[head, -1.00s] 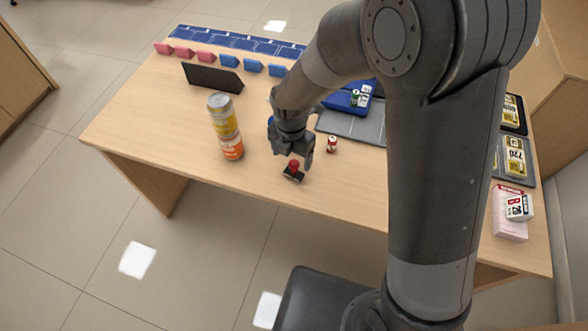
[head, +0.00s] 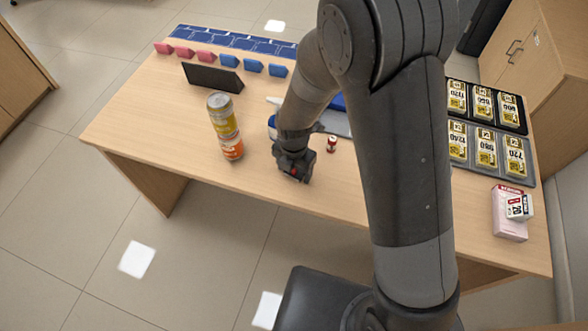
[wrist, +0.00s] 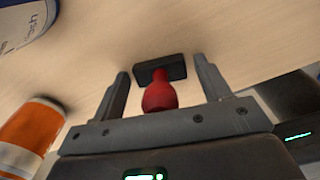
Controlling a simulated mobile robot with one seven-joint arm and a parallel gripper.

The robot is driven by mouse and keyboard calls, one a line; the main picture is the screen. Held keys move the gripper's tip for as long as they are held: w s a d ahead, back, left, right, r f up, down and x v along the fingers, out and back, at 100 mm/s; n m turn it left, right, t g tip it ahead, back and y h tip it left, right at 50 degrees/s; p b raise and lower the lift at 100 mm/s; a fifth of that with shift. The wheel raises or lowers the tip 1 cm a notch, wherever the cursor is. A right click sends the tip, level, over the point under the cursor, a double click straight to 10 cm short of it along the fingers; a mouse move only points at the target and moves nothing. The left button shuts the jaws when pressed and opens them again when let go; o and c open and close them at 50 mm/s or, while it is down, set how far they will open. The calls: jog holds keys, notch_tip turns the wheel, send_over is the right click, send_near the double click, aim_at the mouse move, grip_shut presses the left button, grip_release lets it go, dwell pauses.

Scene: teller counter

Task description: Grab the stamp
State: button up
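The stamp (wrist: 159,93) has a red rounded handle and a black rectangular base, and it stands on the wooden table. In the wrist view my gripper (wrist: 160,82) is open, with one finger on each side of the stamp. There are visible gaps between the fingers and the red handle. In the head view my gripper (head: 292,174) is low over the front part of the table and hides nearly all of the stamp; only a bit of red (head: 294,172) shows.
An orange-and-white container (wrist: 28,137) and a white-and-blue container (wrist: 22,22) are close on the left in the wrist view. A stacked pair of cans (head: 225,127) stands left of my gripper. A small red-and-white bottle (head: 332,144) stands to its right. Bare table lies in front.

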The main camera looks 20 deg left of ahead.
jog(key=c, duration=0.9)
jog(key=shift+o, duration=0.2)
